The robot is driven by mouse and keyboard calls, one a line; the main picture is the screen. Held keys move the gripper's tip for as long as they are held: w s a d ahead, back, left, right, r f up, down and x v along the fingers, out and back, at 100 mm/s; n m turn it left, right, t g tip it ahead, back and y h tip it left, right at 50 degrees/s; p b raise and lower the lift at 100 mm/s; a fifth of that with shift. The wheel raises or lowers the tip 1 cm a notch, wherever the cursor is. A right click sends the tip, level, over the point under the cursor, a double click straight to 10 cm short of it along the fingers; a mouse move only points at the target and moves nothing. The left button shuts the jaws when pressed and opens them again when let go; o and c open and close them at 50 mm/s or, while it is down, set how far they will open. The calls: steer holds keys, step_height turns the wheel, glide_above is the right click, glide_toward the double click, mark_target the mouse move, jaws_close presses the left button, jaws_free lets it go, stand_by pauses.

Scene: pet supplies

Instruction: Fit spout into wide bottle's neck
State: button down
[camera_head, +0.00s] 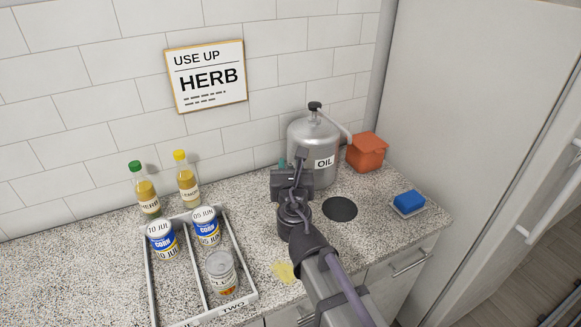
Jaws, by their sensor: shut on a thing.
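My gripper (290,180) is over the counter, in front of and a little left of the silver tank labelled OIL. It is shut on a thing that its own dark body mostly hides. A small teal piece (282,163) shows just past it; I cannot tell whether that is the held thing. I cannot make out the spout. Two glass bottles stand upright by the wall: one with a green cap (146,190), its label partly readable as HERB, and one with a yellow cap (187,180) labelled LEMON. I cannot tell which bottle is the wide one.
An orange box (367,152), dark round disc (340,208) and blue sponge (408,200) lie right. A divided tray (245,270) with several cans stands left. A yellow smear (283,271) marks the front counter.

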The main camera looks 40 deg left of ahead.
steer(key=c, duration=0.7)
jaws_free()
steer(key=shift+c, duration=0.2)
steer(key=v, duration=1.1)
